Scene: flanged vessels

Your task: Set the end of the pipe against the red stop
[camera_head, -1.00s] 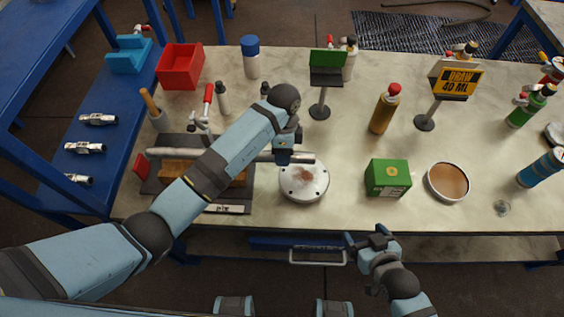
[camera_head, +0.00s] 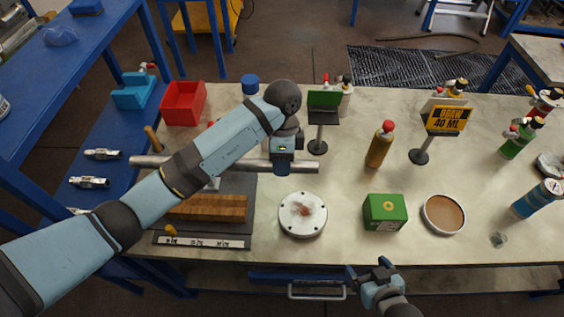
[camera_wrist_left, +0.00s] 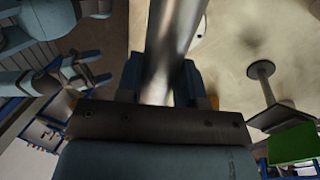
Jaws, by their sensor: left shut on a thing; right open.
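The long grey metal pipe (camera_head: 306,167) is gripped near its right part by my left gripper (camera_head: 283,166) and lies roughly level, left to right, in the head view. It appears raised above the dark fixture board (camera_head: 238,185) with its wooden block (camera_head: 225,208). The pipe's left end (camera_head: 140,161) sticks out left past my forearm. In the left wrist view the pipe (camera_wrist_left: 172,45) runs away between the fingers. My right gripper (camera_head: 367,272) is open and empty at the table's front edge.
A white flanged disc (camera_head: 303,214) and a green box (camera_head: 385,212) stand right of the board. A green sign on a stand (camera_head: 324,100) is close behind my left gripper. A red bin (camera_head: 184,103) stands at the back left. A marked strip (camera_head: 203,241) lies along the board's front.

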